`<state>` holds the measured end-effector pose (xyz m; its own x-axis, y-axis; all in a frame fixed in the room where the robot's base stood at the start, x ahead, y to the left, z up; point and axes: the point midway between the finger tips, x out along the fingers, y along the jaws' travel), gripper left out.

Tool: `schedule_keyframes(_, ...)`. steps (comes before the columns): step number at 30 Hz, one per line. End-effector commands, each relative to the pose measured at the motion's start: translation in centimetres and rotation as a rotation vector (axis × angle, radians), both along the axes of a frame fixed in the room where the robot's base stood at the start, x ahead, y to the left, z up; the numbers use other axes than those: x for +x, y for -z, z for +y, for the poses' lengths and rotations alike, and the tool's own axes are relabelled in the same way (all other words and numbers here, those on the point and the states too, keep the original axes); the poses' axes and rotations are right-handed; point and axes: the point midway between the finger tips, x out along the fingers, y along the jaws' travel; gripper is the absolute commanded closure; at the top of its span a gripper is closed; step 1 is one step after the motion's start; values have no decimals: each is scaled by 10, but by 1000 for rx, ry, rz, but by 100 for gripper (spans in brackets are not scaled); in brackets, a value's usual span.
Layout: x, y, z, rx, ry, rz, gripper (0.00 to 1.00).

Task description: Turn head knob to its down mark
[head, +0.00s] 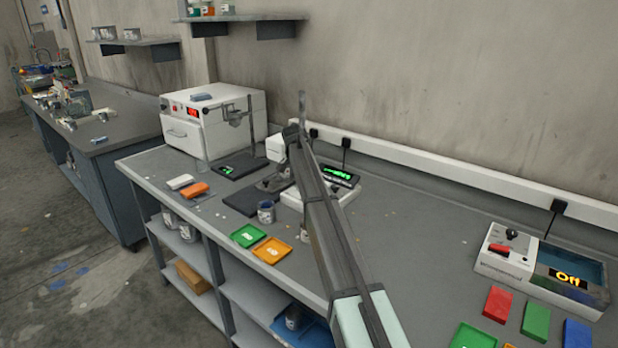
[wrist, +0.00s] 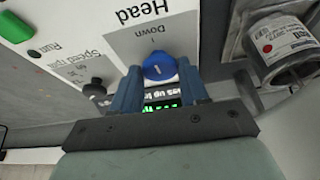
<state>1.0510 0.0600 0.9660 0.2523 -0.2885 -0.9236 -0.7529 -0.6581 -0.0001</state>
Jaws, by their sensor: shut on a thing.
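The head knob (wrist: 159,65) is blue and sits on a pale panel (wrist: 70,22) under the printed words "Head" and "Down" in the wrist view. A small mark line lies between the word "Down" and the knob. My gripper (wrist: 160,86) has its two blue fingers on either side of the knob, shut on it. A small pale mark shows on the knob, but I cannot tell exactly which way it points. In the head view my arm covers the gripper and the knob, beside the white stirrer machine (head: 276,148).
A labelled metal can (wrist: 285,48) stands at the right. Green (head: 248,235) and orange (head: 271,250) trays lie on the bench. A control box (head: 505,255) reads "Off".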

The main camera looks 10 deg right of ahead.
Motion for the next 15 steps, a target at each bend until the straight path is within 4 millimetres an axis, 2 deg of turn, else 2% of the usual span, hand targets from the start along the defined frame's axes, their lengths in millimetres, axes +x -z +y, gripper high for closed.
schedule_keyframes(15,1,0,0,0,81,0,86)
